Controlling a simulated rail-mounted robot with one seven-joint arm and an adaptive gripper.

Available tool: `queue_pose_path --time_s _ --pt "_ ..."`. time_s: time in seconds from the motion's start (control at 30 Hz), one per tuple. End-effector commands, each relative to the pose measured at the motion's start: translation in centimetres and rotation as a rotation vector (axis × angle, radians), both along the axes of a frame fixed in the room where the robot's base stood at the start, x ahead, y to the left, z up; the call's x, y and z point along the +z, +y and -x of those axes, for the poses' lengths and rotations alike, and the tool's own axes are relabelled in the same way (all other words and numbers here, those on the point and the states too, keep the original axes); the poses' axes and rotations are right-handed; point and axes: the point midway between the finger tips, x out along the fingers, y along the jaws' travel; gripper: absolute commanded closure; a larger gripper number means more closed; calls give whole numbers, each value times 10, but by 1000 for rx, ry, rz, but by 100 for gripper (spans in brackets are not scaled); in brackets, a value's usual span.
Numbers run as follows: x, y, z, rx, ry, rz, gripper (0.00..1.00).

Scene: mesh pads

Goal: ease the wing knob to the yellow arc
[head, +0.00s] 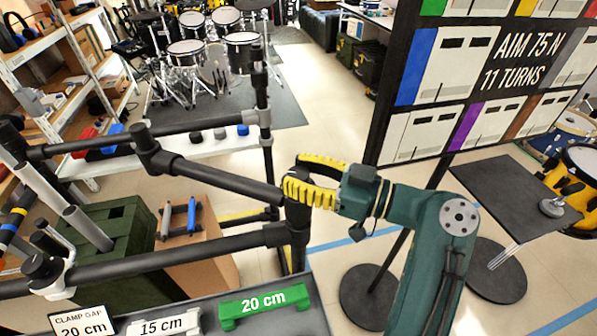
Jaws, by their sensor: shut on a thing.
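My gripper (293,176), with yellow ridged fingers on a dark green arm, reaches in from the right. It is shut at the top of the black clamp (297,228) where the rack tubes meet. The wing knob lies between the fingers and is hidden by them. I cannot make out the yellow arc from here, and so cannot tell how the knob is turned relative to it.
Black rack tubes (220,181) run left from the clamp. Below are a green 20 cm block (264,306) and a white 15 cm block (163,326). A board (513,62) reading "AIM 75 N 11 TURNS" stands at right. A drum kit (205,50) is behind.

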Motion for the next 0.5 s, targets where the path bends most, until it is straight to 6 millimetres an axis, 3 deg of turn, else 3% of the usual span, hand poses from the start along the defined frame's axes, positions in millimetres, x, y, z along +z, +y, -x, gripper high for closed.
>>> queue_pose_path --time_s 0.07,0.1,0.23,0.5 --pt "-2 0 0 0 4 0 95" --pt "-2 0 0 0 4 0 57" --pt "-2 0 0 0 4 1 32" --pt "-1 0 0 -1 2 0 29"
